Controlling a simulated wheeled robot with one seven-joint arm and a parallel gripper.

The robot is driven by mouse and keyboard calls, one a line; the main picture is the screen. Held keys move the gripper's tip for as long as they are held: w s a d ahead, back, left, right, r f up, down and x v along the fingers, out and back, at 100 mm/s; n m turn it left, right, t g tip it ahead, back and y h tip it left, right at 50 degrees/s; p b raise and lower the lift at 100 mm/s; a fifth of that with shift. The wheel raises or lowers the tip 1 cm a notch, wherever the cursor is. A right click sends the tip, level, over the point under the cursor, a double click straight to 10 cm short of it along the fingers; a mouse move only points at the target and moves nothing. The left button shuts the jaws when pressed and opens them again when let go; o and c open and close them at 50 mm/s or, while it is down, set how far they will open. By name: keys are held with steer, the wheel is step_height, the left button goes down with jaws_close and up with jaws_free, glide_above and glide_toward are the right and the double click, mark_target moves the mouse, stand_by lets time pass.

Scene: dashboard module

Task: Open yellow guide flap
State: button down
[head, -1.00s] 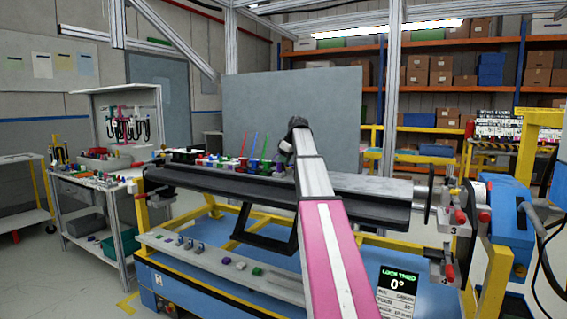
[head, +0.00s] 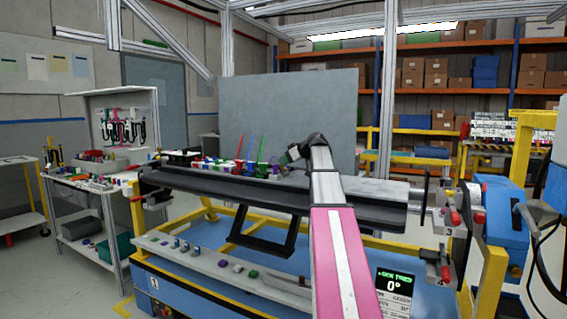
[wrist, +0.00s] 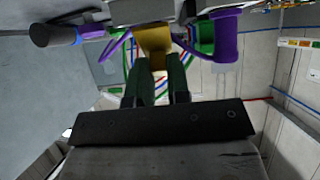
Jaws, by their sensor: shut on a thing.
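The yellow guide flap (wrist: 153,42) shows in the wrist view as a small yellow-gold piece between my fingertips. My gripper (wrist: 157,72) is shut on it, its two dark fingers reaching up from the black palm. Purple guide parts (wrist: 226,38) and green ones stand close by. In the head view, my gripper (head: 292,154) is at the far side of the dark dashboard beam (head: 240,192), left of my pink and white arm. The flap itself cannot be made out there, and its hinge is hidden.
Coloured upright rods and guides (head: 240,150) stand along the beam left of my gripper. A small display (head: 393,292) reading 0° and a blue drive unit (head: 503,215) are at the right. A shelf with loose clips (head: 222,263) runs below. A grey panel (head: 290,110) stands behind.

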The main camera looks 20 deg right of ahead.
steer(key=shift+f, duration=0.1)
steer(key=shift+s, duration=0.1)
stand_by(0.4)
steer(key=c, duration=1.1)
jaws_free()
steer(key=shift+d, duration=0.1)
steer(key=v, duration=1)
steer(key=shift+s+d, duration=0.25)
steer(key=shift+s, duration=0.05)
